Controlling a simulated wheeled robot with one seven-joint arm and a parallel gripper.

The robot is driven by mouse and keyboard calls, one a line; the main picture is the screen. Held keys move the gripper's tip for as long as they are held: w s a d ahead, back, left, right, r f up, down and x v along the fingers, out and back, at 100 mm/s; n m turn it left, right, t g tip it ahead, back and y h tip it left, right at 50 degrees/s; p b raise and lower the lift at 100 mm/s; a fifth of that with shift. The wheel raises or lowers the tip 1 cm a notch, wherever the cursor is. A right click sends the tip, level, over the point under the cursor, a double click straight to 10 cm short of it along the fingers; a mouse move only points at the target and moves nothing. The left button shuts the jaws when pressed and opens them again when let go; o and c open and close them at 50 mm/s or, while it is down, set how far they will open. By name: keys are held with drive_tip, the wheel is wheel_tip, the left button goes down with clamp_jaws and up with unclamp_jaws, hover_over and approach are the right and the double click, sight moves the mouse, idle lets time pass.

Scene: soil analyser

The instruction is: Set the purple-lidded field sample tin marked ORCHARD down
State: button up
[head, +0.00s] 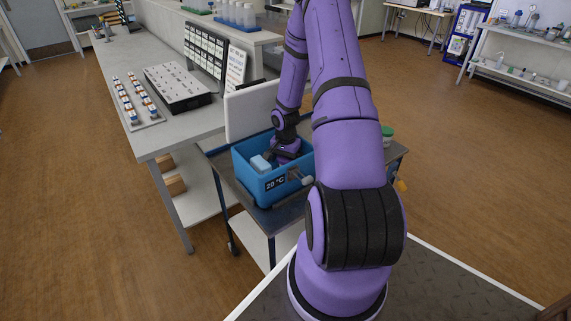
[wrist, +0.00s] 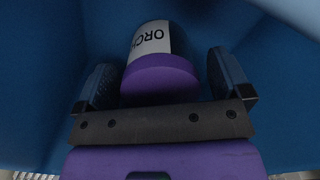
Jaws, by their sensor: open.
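The ORCHARD tin (wrist: 160,72) lies between the two fingers of my gripper (wrist: 163,80) in the wrist view. My gripper is open, with a finger on each side of the tin and a visible gap on the right. Both are inside a blue box (wrist: 50,40). In the head view the blue box (head: 245,179), marked "20 °C", stands on a cart, and my gripper (head: 285,150) reaches down into it. The tin is hidden there.
A pale blue block (head: 261,162) shows inside the box, left of my gripper. The dark cart top (head: 285,217) has a green-lidded item (head: 387,131) behind my arm. A grey bench (head: 160,137) with a rack of small vials (head: 138,100) stands to the left.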

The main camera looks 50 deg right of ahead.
wheel_tip(320, 180, up, 9)
drive_tip(key=shift+r, duration=0.1)
drive_tip(key=shift+a+r, duration=0.15)
drive_tip(key=shift+r, duration=0.8)
drive_tip(key=s+a+r+n+t+h, duration=0.1)
drive_tip(key=a+r+n, duration=0.3)
drive_tip(key=a+r, duration=0.65)
drive_tip(key=s+a+r+n+t+h, duration=0.1)
drive_tip(key=a+r+n, duration=0.2)
drive_tip(key=a+r, duration=0.75)
drive_tip(key=s+a+r+n+t+y, duration=0.1)
drive_tip(key=s+a+r+n, duration=0.3)
drive_tip(key=s+r, duration=0.3)
drive_tip(key=s+a+r+n+t+y, duration=0.1)
drive_tip(key=s+a+r+n+t, duration=0.1)
drive_tip(key=s+a+r, duration=0.4)
drive_tip(key=s+r+n, duration=0.1)
drive_tip(key=s, duration=0.3)
drive_tip(key=shift+s+a+n, duration=0.3)
drive_tip(key=shift+n, duration=0.1)
